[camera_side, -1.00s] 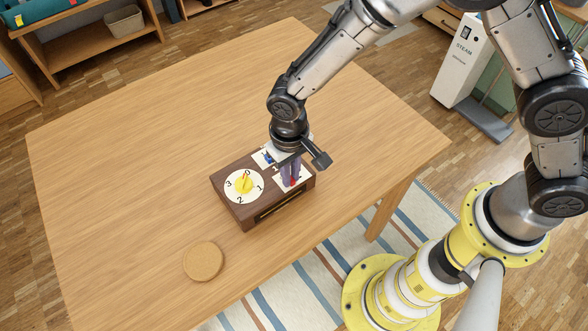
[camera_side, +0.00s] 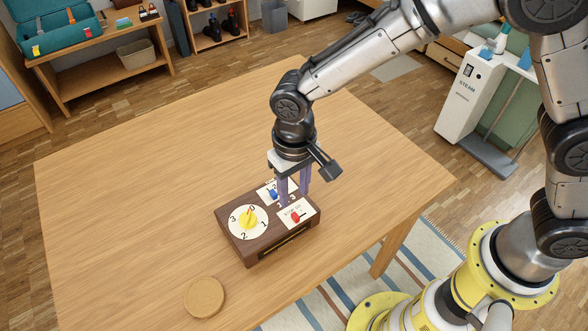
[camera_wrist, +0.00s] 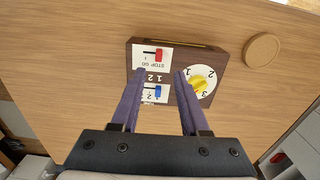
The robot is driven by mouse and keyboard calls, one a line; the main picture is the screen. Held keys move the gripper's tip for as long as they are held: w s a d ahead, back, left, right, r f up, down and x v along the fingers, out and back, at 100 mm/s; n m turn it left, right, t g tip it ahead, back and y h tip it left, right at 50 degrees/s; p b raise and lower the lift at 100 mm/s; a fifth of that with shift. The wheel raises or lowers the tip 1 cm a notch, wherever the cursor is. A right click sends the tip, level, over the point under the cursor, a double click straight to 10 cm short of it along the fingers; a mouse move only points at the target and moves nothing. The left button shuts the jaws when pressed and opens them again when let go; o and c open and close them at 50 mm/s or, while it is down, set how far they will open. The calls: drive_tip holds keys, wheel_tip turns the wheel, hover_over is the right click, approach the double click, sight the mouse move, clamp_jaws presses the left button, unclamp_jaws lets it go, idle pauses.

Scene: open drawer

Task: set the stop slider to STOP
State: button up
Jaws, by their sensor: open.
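A dark brown box (camera_side: 268,243) stands on the table. Its top has a white STOP/GO plate with a red slider knob (camera_side: 295,217), which also shows in the wrist view (camera_wrist: 159,54), at the right end of its slot there. Which word the knob stands at is too small to tell. My gripper (camera_side: 294,199) is open and empty above the box, its purple fingers apart from the red knob. In the wrist view my gripper (camera_wrist: 160,72) spreads its fingertips on either side of the box's middle.
The box top also carries a blue slider knob (camera_side: 273,195) on a numbered plate and a yellow dial (camera_side: 248,219) with numbers. A round cork disc (camera_side: 204,298) lies nearby. The rest of the table (camera_side: 150,190) is clear.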

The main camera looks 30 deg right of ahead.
wheel_tip(320, 180, up, 6)
drive_tip(key=shift+r, duration=0.15)
idle(0.3)
drive_tip(key=s+d+r+m+t+y, duration=0.1)
drive_tip(key=s+d+r+m+t, duration=0.2)
drive_tip(key=d+r, duration=1.2)
drive_tip(key=s+d+r+t, duration=0.1)
drive_tip(key=s+d+t, duration=0.2)
drive_tip(key=s+d, duration=0.55)
drive_tip(key=s+d+f+n+h, duration=0.1)
drive_tip(key=s+d+f+n, duration=0.1)
drive_tip(key=s+f, duration=0.2)
drive_tip(key=shift+s+d+f+n, duration=0.3)
drive_tip(key=shift+s+d+f, duration=0.1)
drive_tip(key=shift+s, duration=0.9)
